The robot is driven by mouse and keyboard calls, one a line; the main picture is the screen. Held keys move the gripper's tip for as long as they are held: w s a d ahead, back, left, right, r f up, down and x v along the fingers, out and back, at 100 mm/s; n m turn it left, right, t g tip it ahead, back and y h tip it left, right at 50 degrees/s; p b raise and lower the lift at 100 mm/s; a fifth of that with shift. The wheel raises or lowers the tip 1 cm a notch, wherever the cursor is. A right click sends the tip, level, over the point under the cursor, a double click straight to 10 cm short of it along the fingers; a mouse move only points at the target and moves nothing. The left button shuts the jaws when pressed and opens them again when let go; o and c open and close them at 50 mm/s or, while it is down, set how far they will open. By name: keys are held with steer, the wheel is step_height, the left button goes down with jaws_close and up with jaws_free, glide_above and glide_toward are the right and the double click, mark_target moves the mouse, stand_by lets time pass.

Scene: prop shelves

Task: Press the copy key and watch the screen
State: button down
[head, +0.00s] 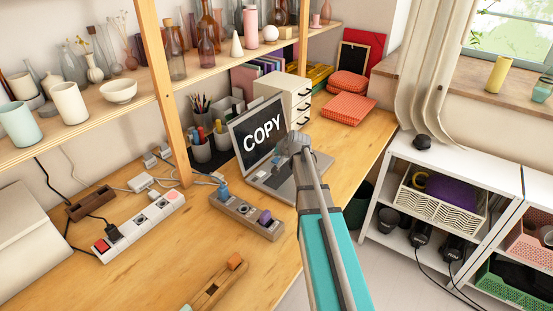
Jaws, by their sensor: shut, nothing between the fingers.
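A grey laptop (268,178) stands open on the wooden desk. Its dark screen (262,133) shows the word COPY in large white letters. My gripper (290,146) is shut and empty, in front of the right edge of the screen and above the keyboard side. The gripper and arm hide much of the laptop's right part, including part of the keyboard. No single copy key can be made out, and I cannot tell whether my gripper touches a key.
Pen cups (200,150) stand behind the laptop. A wooden shelf post (163,85) rises at the left. Red cloths (348,108) lie farther back.

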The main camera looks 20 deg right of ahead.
mark_target(276, 160)
stand_by(0.3)
steer(key=shift+r+p, duration=2.55)
steer(key=s+a+n+g+p, duration=0.2)
steer(key=s+a, duration=0.3)
steer(key=s, duration=0.4)
steer(key=s+a+r+n+g+h+p, duration=0.1)
steer(key=s+a+g, duration=0.3)
steer(key=s, duration=0.5)
steer(key=s+a+n+g+p, duration=0.3)
steer(key=s+a, duration=0.4)
steer(key=s, duration=0.3)
steer(key=shift+a+r+n+p, duration=0.2)
steer(key=shift+n+p, duration=0.3)
steer(key=shift+n, duration=0.1)
